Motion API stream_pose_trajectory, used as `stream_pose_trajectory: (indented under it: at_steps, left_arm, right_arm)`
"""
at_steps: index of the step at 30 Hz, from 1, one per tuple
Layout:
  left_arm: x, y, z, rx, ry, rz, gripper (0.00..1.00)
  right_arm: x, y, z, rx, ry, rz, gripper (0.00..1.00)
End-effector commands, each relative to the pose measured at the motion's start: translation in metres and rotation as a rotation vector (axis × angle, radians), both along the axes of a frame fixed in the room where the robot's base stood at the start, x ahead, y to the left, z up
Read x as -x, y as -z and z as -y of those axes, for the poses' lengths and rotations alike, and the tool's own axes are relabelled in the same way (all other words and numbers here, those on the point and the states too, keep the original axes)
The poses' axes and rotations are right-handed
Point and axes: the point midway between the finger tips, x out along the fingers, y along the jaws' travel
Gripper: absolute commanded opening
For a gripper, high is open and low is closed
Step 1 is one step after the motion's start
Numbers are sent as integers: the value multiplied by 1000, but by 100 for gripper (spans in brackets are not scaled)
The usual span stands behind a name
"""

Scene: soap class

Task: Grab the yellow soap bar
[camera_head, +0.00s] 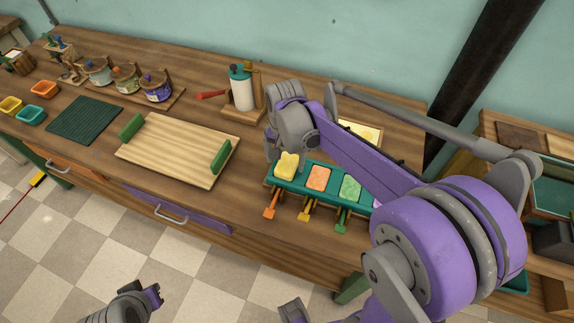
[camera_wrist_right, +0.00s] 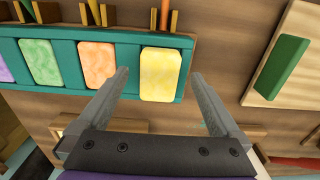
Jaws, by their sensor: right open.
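The yellow soap bar (camera_head: 286,165) lies in the leftmost slot of a teal tray (camera_head: 330,199) in the head view. In the right wrist view the yellow soap bar (camera_wrist_right: 161,75) is at the right end of the tray's row. My right gripper (camera_wrist_right: 160,77) is open, with one finger on each side of the yellow bar in this picture; I cannot tell how far above it they are. In the head view my right gripper (camera_head: 272,153) is beside the bar, partly hidden by its own arm. My left gripper (camera_head: 151,292) is low, in front of the table.
Next to the yellow bar are an orange bar (camera_head: 318,178) and a green bar (camera_head: 350,187); a purple bar (camera_wrist_right: 4,70) follows. A wooden board (camera_head: 170,150) with green handles lies left. A white bottle (camera_head: 242,90) stands behind. Tabletop between board and tray is clear.

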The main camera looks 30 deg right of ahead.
Motion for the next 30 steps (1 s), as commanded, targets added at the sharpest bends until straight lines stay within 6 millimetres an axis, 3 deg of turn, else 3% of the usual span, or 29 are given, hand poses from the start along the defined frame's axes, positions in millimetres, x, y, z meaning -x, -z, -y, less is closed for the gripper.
stream_pose_trajectory:
  at_steps: [4, 13, 28, 30]
  left_arm:
    - [0, 2, 0, 0, 0, -1, 0]
    - [0, 2, 0, 0, 0, -1, 0]
    - [0, 2, 0, 0, 0, -1, 0]
    - [0, 2, 0, 0, 0, -1, 0]
  right_arm:
    - [0, 19, 0, 0, 0, 0, 100]
    - [0, 22, 0, 0, 0, 0, 98]
    - [0, 22, 0, 0, 0, 0, 8]
    - [0, 22, 0, 0, 0, 0, 8]
